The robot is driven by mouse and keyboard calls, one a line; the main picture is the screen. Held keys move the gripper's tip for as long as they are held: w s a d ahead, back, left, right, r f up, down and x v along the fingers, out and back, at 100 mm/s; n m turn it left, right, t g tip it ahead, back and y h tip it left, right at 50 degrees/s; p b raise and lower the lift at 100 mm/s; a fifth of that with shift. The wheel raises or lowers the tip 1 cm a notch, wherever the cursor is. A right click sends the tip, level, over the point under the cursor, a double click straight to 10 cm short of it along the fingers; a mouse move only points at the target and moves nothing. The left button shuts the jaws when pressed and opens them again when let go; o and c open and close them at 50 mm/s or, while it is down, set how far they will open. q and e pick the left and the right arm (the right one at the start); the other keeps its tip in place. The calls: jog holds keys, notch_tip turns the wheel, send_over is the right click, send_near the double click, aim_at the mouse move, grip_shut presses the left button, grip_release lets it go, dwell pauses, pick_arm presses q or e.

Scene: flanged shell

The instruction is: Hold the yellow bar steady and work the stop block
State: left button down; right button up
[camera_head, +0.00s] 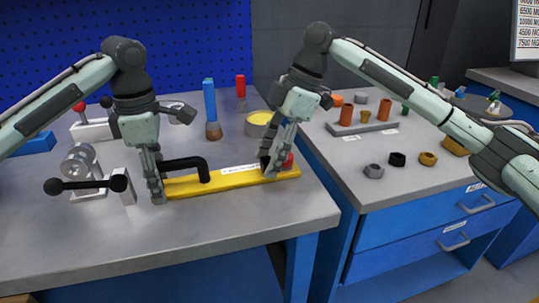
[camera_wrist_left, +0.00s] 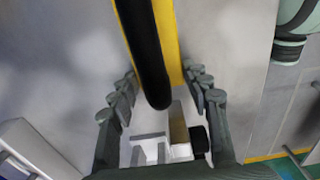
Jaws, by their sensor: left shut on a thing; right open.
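The yellow bar (camera_head: 235,178) lies flat on the grey bench, with a white label on it and a black bent handle (camera_head: 187,162) near its left end. My left gripper (camera_head: 156,190) is low at that end, shut on the bar. In the left wrist view the handle (camera_wrist_left: 145,50) runs over the yellow bar (camera_wrist_left: 168,35) between the fingers (camera_wrist_left: 160,95). My right gripper (camera_head: 269,168) is open above the bar's right end. A red round piece (camera_head: 288,160) shows behind its fingers; I cannot tell whether it belongs to the stop block, which I cannot clearly identify.
A black-knobbed lever on a white stand (camera_head: 88,185) is close left of my left gripper. A blue-handled tool (camera_head: 210,100) and a yellow-filled bowl (camera_head: 260,122) stand behind the bar. The front bench (camera_head: 225,222) is clear. Rings and cylinders are on the right bench (camera_head: 420,190).

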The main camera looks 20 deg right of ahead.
jog(key=v, duration=1.2)
pick_arm(q)
jog(key=c, duration=0.6)
grip_release()
jog(key=shift+c, duration=0.2)
notch_tip(320, 180, up, 12)
